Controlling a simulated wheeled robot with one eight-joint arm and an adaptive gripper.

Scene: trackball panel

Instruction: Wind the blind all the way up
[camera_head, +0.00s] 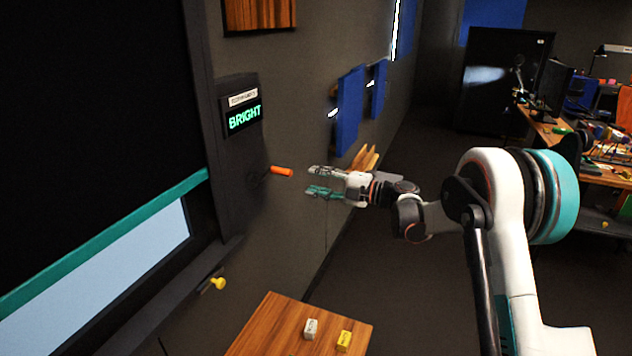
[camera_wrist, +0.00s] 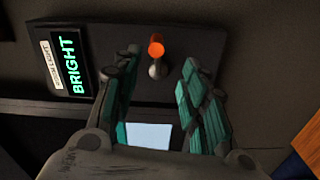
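The blind (camera_head: 95,120) is a black sheet with a teal bottom bar (camera_head: 110,238), on the left in the head view. It covers most of the window, and a pale strip of window (camera_head: 120,270) shows below the bar. A crank with an orange handle (camera_head: 281,171) sticks out of the dark panel beside the blind. The handle also shows in the wrist view (camera_wrist: 156,47), ahead of and between my fingers. My gripper (camera_head: 312,180) is open and empty, a short way to the right of the handle and apart from it.
A lit display (camera_head: 244,117) on the panel reads "BRIGHT". A yellow knob (camera_head: 218,283) sits below the window frame. A wooden table (camera_head: 268,325) holds a white block (camera_head: 311,328) and a yellow block (camera_head: 344,340). Blue panels (camera_head: 349,110) hang on the wall behind my gripper.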

